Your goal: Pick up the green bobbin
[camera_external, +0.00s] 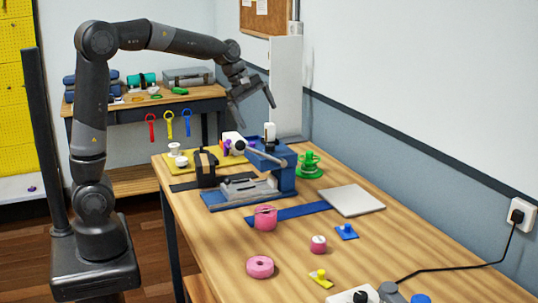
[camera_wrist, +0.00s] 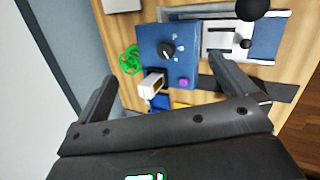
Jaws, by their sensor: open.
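The green bobbin (camera_external: 309,165) stands on the wooden table, right of the blue machine and near the wall side. It also shows in the wrist view (camera_wrist: 130,60), at the left beside the blue machine box. My gripper (camera_external: 252,96) is above the far end of the table, up and to the left of the bobbin in the external view. Its jaws are spread and empty. In the wrist view the two fingers of my gripper (camera_wrist: 160,75) frame the blue machine, and the bobbin lies beyond the left fingertip.
The blue machine (camera_external: 283,172) with a lever stands next to the bobbin. A grey plate (camera_external: 352,200) lies to its right. Pink rolls (camera_external: 265,218) and small blue and yellow pieces sit nearer. A back bench (camera_external: 145,105) holds boxes and hanging straps. The wall borders the table's right side.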

